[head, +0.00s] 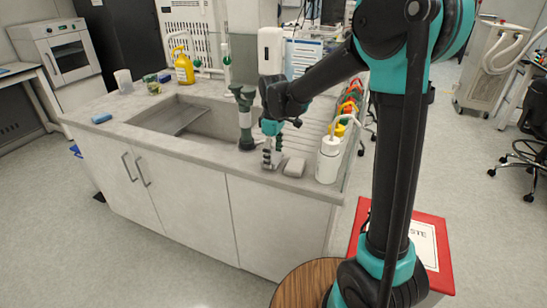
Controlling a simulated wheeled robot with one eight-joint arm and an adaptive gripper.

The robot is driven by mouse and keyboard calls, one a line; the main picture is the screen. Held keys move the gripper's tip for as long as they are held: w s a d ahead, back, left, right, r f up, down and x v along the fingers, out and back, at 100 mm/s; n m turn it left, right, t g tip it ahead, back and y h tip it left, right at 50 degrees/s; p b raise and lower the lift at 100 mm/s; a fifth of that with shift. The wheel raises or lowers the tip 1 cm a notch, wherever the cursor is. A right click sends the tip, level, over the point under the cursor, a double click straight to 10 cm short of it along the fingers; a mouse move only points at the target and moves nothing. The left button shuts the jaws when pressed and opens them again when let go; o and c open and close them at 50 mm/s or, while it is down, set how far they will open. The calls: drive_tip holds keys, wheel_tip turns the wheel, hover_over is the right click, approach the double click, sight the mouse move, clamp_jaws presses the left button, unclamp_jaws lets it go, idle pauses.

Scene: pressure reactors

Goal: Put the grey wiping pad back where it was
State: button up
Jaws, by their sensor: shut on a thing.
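The grey wiping pad (294,167) is a small light-grey block with rounded edges. It is low at the counter's front right part, at the right side of my gripper (272,163). My gripper points down, with its fingers close to the worktop, and is shut on the pad. The fingers hide the contact, and I cannot tell whether the pad's underside touches the worktop (222,166).
A sink (180,118) is left of my gripper, with a dark green-topped column (245,115) between. A white bottle (328,160) stands close right, before several coloured-capped bottles. A blue sponge (102,118) lies far left. A red-lidded box (432,250) stands below right.

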sight(273, 157)
drive_tip(key=shift+f, duration=0.4)
drive_tip(key=shift+f, duration=0.1)
drive_tip(key=o, duration=1.1)
wheel_tip(273, 157, up, 12)
drive_tip(key=shift+r, duration=0.15)
